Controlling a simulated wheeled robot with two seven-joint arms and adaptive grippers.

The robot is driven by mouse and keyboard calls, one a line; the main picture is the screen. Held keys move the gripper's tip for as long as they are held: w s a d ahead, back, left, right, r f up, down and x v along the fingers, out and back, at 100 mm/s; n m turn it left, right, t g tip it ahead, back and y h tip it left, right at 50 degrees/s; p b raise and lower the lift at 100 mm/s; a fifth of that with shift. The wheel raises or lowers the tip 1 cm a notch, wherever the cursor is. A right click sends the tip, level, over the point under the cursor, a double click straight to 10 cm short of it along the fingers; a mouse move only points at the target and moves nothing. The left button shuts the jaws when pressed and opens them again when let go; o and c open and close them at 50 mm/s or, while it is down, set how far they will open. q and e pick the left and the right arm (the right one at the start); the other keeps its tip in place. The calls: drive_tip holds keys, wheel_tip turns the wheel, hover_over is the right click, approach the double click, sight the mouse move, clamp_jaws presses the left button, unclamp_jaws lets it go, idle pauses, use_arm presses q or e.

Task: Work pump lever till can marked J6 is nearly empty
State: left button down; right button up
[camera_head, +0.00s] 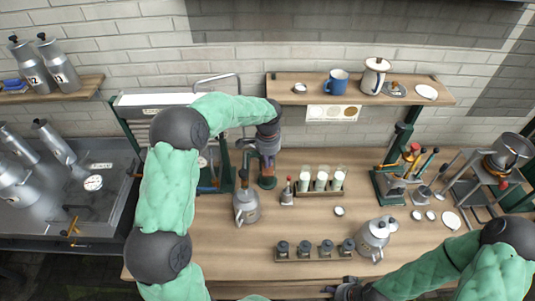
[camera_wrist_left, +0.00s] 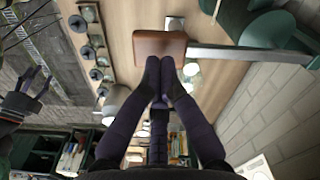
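My left gripper (camera_head: 267,160) points down at the back of the bench, beside a green-framed stand (camera_head: 225,165). In the left wrist view its fingers (camera_wrist_left: 160,66) are together, with their tips at a brown handle (camera_wrist_left: 150,45) on a flat metal lever (camera_wrist_left: 240,54). The handle lies at the tips, not visibly between them; I cannot tell whether they touch. A grey metal can (camera_head: 246,206) stands just below this gripper, and another can (camera_head: 373,238) stands further right. I cannot read J6 on either. My right gripper (camera_head: 345,289) is at the bottom edge, apparently open and empty.
A rack of white-filled glasses (camera_head: 320,185) and a row of dark-lidded jars (camera_head: 310,252) stand mid-bench. A wall shelf (camera_head: 300,97) holds a blue mug (camera_head: 336,83) and a white jug (camera_head: 374,76).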

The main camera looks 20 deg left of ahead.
use_arm(q)
drive_tip(key=shift+r+p, duration=1.6)
drive_tip(key=shift+r, duration=0.95)
